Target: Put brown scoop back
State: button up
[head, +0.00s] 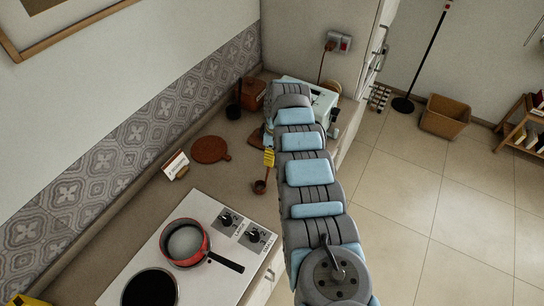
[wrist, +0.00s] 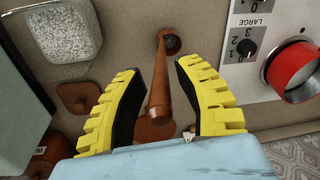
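The brown scoop (wrist: 160,95) is in the middle of the wrist view, its small round bowl at the far end and its handle running toward my gripper. In the head view the scoop (head: 260,186) shows small on the brown counter, right of the round board. My gripper (wrist: 158,69) has two yellow fingers spread apart on either side of the handle, with gaps visible on both sides. In the head view my gripper (head: 268,158) is a small yellow patch above the scoop, mostly hidden by my arm.
A white stove (head: 220,270) with knobs holds a red pan (head: 186,243). A round brown board (head: 210,149) and a small card stand (head: 176,165) lie left of the scoop. A pale machine (head: 325,103) is behind my arm. Open floor lies right.

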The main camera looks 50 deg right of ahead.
jog(key=shift+r, duration=0.1)
jog(key=r, duration=0.4)
jog(key=d+r+b, duration=0.1)
jog(key=r, duration=0.6)
jog(key=shift+s+d+r, duration=0.15)
jog(key=shift+s+r, duration=0.05)
jog(key=shift+r, duration=0.2)
dwell(0.3)
